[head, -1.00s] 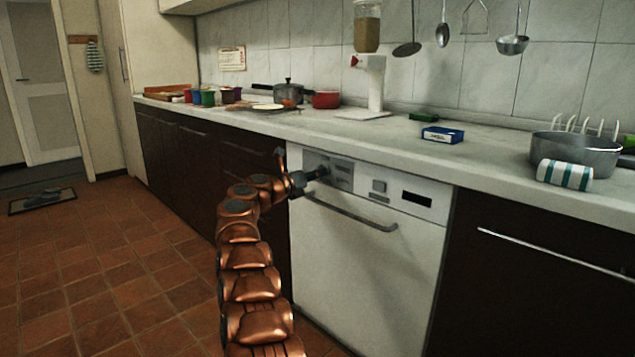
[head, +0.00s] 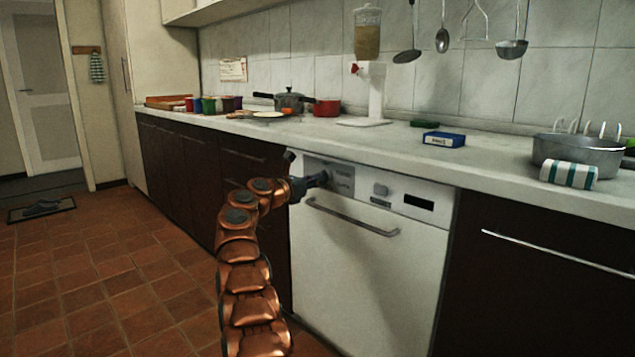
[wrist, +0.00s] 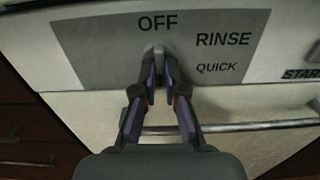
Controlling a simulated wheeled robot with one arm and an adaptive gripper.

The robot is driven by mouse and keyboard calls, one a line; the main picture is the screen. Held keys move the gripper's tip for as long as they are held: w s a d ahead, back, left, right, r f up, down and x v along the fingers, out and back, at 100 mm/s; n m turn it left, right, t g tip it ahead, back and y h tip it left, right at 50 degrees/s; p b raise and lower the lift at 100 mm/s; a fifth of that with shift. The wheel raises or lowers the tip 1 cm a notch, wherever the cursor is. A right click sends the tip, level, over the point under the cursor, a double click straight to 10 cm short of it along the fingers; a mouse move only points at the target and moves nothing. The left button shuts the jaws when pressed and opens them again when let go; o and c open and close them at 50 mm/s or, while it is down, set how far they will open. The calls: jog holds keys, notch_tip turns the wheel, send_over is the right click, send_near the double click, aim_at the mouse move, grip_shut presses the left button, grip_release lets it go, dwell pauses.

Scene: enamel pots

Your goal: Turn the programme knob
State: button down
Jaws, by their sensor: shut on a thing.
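The white dishwasher (head: 370,265) stands under the counter with its control panel along the top. The programme knob (wrist: 153,51) is a small pale grey piece on the grey label plate (wrist: 88,45), just below the word OFF. RINSE and QUICK are printed to its right. My gripper (wrist: 158,68) is shut on the knob, one finger on each side. In the head view my gripper (head: 322,178) meets the panel's left part and hides the knob. The fingers cover much of the knob, so I cannot tell where it points.
The door handle bar (head: 350,217) runs just below my gripper. A square button (head: 381,190) and a dark display (head: 419,202) sit farther right on the panel. On the counter above are a blue box (head: 444,139) and a grey pot (head: 582,154).

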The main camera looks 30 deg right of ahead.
dwell(0.3)
jog(key=c, duration=1.2)
grip_release()
jog(key=shift+c, duration=0.2)
jog(key=shift+a, duration=0.15)
jog(key=v, duration=1.1)
jog(key=shift+a, duration=0.3)
jog(key=shift+s, duration=0.15)
